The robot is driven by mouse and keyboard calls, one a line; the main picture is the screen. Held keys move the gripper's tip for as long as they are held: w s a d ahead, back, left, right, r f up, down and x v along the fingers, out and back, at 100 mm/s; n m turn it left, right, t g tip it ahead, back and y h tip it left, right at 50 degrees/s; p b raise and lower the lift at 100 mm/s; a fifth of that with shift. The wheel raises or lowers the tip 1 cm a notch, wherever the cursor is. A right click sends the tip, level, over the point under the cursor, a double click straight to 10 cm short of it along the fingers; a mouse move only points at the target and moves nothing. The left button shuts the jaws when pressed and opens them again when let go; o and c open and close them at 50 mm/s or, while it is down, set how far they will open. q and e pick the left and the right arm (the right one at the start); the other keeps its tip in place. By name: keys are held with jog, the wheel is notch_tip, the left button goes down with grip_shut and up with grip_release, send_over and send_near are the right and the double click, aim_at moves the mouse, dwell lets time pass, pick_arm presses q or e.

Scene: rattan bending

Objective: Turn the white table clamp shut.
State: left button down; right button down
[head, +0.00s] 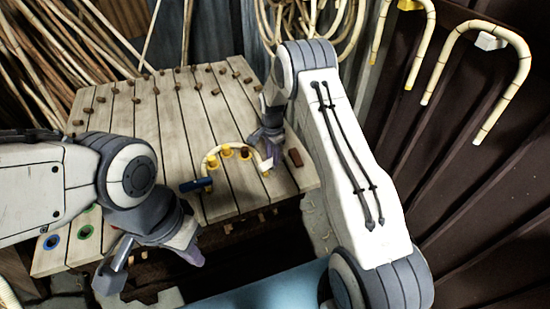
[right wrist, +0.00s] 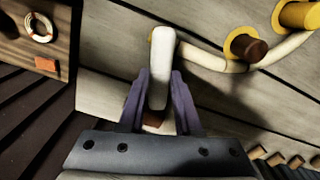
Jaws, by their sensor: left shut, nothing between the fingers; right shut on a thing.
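The white table clamp (head: 267,166) sits on the slatted table at the right end of a bent pale cane (head: 211,154). In the right wrist view, the white clamp lever (right wrist: 160,72) stands between my right gripper's purple fingers (right wrist: 159,103), which are shut on it. In the head view, my right gripper (head: 267,146) is at the clamp and partly hides it. My left gripper (head: 190,256) is shut and empty, off the table's front edge.
A dark blue clamp (head: 197,185) is at the cane's left end. A brown-red block (head: 295,157) lies right of the white clamp. Several brown pegs (head: 137,99) stand across the table (head: 183,130). Bent canes (head: 485,22) hang on the right wall.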

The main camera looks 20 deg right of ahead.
aim_at(271, 158)
jog(key=shift+w+a+r+m+b, duration=0.15)
jog(key=shift+m+b, duration=0.1)
jog(key=shift+m, duration=0.55)
jog(key=shift+w+a+f+m+b, duration=0.1)
jog(key=shift+m+b, duration=0.1)
jog(key=shift+m, duration=0.6)
jog(key=shift+r, duration=0.1)
jog(key=c, duration=0.7)
grip_release()
jog(key=shift+o, duration=0.5)
jog(key=shift+a, duration=0.1)
jog(key=shift+s+d, duration=0.1)
jog(key=shift+d, duration=0.1)
jog(key=shift+r, duration=0.2)
notch_tip(271, 158, up, 10)
jog(key=b, duration=0.1)
jog(key=shift+b, duration=0.4)
